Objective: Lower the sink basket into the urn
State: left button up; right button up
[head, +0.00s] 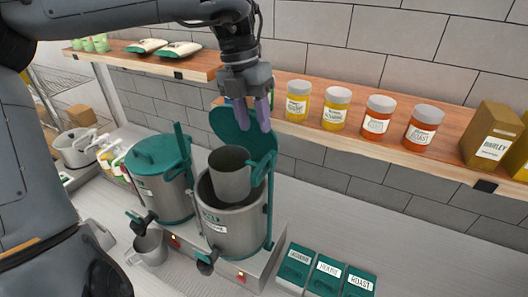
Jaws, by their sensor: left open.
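The grey metal basket (229,175) stands in the mouth of the front urn (232,232). Its upper part sticks out above the rim, and its lower end is hidden inside. A teal handle (262,166) is on its right side. The urn's teal lid (226,126) is raised behind the basket. My left gripper (252,117) is above the basket and in front of the lid, fingers pointing down. My right gripper is not in view.
A second urn (160,182) with a closed teal lid stands to the left. A metal jug (149,247) is below its tap. A wooden shelf (360,140) with jars runs behind, close to my gripper. Labelled teal boxes (327,275) lie at the front right; the counter beyond is clear.

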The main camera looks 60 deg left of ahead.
aim_at(263, 160)
pick_arm(q)
jog(key=f, duration=0.2)
jog(key=d+f, duration=0.1)
jog(key=f, duration=0.2)
jog(key=w+f+p, duration=0.1)
jog(key=f, duration=0.2)
jog(key=shift+d+f, duration=0.2)
jog(key=shift+c, duration=0.3)
grip_shut()
